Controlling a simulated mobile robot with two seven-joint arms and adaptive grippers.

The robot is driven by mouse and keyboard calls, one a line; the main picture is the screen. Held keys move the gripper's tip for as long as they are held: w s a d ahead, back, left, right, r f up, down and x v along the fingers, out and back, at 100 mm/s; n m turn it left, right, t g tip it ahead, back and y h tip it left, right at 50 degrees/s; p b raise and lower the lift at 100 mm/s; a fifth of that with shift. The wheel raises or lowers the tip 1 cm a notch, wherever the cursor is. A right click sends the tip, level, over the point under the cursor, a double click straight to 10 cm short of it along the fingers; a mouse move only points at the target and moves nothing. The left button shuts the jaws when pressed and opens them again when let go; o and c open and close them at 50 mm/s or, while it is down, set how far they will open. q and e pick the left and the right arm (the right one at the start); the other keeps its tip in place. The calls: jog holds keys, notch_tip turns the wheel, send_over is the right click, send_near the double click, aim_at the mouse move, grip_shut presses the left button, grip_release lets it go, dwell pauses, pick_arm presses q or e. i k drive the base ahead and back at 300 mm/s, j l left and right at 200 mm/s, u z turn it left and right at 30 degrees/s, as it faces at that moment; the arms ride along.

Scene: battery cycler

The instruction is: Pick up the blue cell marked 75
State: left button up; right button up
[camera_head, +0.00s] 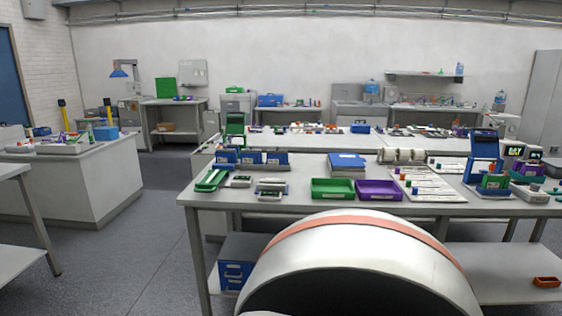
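I cannot make out any marking 75 at this distance, so I cannot tell which object is the blue cell. Several small coloured pieces, some of them blue, stand along the left side of a white printed sheet (436,196) on the near bench (300,208). Neither of my grippers is in view. A large white curved part with an orange stripe, likely mine, fills the bottom middle and hides part of the bench front.
A green tray (333,189) and a purple tray (378,190) sit at the near bench's front. A blue device (485,148) stands at right, and blue drawers (236,276) sit below. A white counter (80,185) stands at left. Grey floor (135,250) is open between them.

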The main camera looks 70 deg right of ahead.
aim_at(220, 157)
jog(key=z, duration=2.2)
